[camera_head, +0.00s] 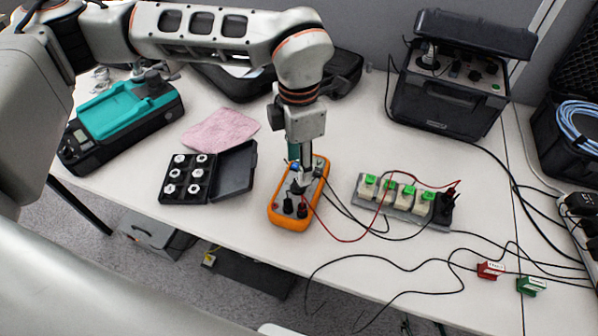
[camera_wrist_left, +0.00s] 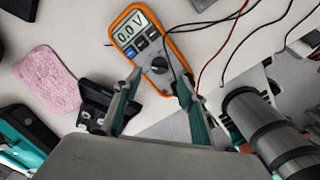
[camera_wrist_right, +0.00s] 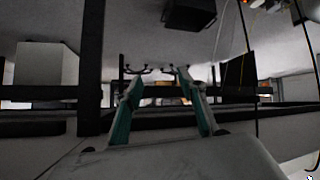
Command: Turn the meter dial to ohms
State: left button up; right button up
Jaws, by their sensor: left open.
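The orange-cased meter (camera_head: 274,217) lies on the white table under my left gripper (camera_head: 300,184), which points down over its middle and hides part of it. In the left wrist view the meter (camera_wrist_left: 133,52) shows a display reading 0.0 V. Its dark round dial (camera_wrist_left: 158,66) lies between the tips of the open left gripper (camera_wrist_left: 158,82); I cannot tell whether the fingers touch it. The dial's pointer setting is too small to read. Red and black leads plug into the meter's near end. My right gripper (camera_wrist_right: 157,77) is open and empty, away from the meter.
A black case of white pieces (camera_head: 181,203) and a pink cloth (camera_head: 221,131) lie left of the meter. A strip with green-topped blocks (camera_head: 403,202) lies right. Loose leads cross the table. A black equipment box (camera_head: 447,100) stands at the back.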

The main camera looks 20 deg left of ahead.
aim_at(298, 186)
pick_arm(q)
notch_tip(298, 186, down, 6)
jog(key=shift+f+b, duration=0.1)
jog(key=shift+b, duration=0.2)
jog(key=c, duration=1.1)
